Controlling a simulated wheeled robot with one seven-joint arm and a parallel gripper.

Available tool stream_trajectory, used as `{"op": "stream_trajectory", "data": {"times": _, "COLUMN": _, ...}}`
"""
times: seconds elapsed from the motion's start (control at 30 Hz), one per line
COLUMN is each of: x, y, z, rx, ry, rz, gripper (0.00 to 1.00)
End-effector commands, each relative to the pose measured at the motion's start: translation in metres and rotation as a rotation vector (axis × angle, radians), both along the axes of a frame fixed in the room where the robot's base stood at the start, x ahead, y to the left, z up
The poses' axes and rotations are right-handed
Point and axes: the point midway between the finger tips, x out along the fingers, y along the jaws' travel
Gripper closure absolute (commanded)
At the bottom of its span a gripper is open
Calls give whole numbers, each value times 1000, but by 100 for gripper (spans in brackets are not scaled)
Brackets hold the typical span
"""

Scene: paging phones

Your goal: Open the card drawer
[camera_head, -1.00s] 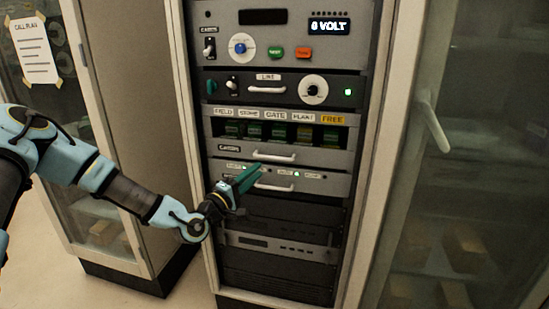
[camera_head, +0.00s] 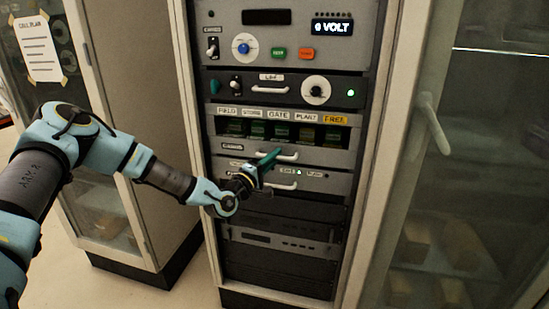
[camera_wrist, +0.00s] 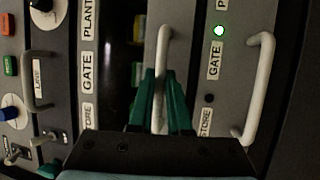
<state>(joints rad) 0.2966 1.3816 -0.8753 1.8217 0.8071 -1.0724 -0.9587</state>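The card drawer (camera_head: 228,144) is a grey panel in the rack, labelled CARDS, with a row of cards above it. Its pale handle (camera_head: 289,157) also shows in the wrist view (camera_wrist: 163,40). My gripper (camera_head: 270,158) has green fingers and is at the left part of this handle. In the wrist view the fingers (camera_wrist: 160,76) stand on either side of the handle bar, very close to it. I cannot tell whether they press on it. The drawer front looks flush with the rack.
A second grey panel with its own handle (camera_head: 283,186) lies just below; that handle is at the right in the wrist view (camera_wrist: 262,85). An open glass door with a white handle (camera_head: 434,123) stands to the right. A cabinet (camera_head: 135,100) stands to the left.

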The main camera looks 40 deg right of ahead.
Motion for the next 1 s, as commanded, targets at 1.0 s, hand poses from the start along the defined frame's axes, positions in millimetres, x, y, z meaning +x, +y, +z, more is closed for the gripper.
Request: {"op": "stream_trajectory", "data": {"times": 1.0, "x": 0, "y": 0, "z": 0, "rx": 1, "ry": 0, "rz": 0, "gripper": 100}}
